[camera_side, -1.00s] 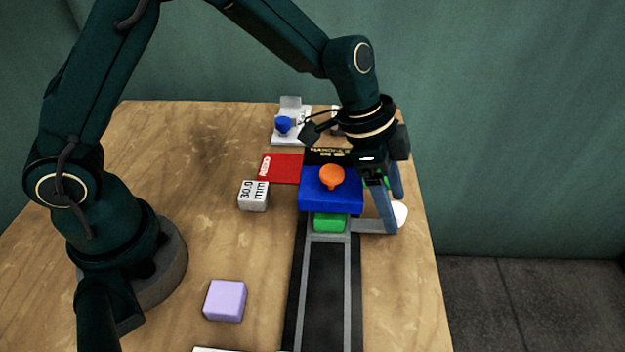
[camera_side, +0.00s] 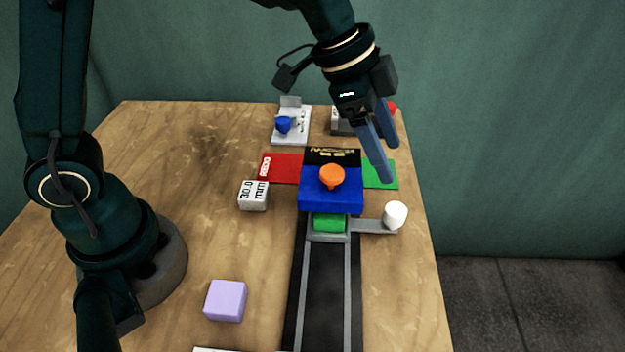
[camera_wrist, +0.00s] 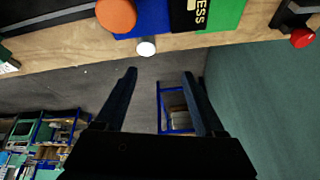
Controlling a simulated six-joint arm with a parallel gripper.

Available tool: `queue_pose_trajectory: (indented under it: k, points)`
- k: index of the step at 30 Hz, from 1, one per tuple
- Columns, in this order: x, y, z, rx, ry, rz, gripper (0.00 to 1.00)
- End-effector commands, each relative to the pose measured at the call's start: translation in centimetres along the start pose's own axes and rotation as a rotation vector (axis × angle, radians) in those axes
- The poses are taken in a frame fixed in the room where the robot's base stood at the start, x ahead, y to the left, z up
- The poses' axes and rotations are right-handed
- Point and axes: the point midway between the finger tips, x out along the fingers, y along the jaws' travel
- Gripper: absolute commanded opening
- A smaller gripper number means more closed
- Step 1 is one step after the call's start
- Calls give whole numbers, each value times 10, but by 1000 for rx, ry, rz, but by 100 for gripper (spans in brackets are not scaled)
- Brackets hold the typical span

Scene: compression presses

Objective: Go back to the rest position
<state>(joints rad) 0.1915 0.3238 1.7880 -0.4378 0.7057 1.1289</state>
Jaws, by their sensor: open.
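My gripper (camera_side: 387,162) is open and empty, raised above the right side of the table. In the wrist view its two fingers (camera_wrist: 160,75) are spread with nothing between them. The blue press (camera_side: 331,200) with an orange knob (camera_side: 331,176) stands below and left of the fingers in the side view. A green block (camera_side: 329,222) sits at the press's front, partly hidden under it. A lever with a white knob (camera_side: 396,214) sticks out to the right; the white knob also shows in the wrist view (camera_wrist: 146,47), apart from the fingers.
A red pad (camera_side: 281,168) and a green pad (camera_side: 380,173) flank the press. A 30.0 mm block (camera_side: 253,195) and a lilac block (camera_side: 226,300) lie to the left. A device with a blue knob (camera_side: 284,125) and one with a red knob (camera_side: 391,108) stand behind.

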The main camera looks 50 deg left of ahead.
Motion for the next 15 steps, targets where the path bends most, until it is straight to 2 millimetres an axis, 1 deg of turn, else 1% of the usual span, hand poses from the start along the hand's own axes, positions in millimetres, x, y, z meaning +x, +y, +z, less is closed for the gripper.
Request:
queue_pose_trajectory:
  k: [1, 4, 6, 9, 12, 15]
  points:
    - [-19, -3, 0, 4, 21, -39, 71]
    - [-52, -2, 7, -26, 41, -104, 71]
    - [-71, 3, 16, -68, 48, -142, 71]
    - [-95, 11, 32, -147, 54, -197, 71]
    - [-113, 23, 52, -244, 55, -248, 71]
    - [-125, 36, 75, -358, 55, -297, 71]
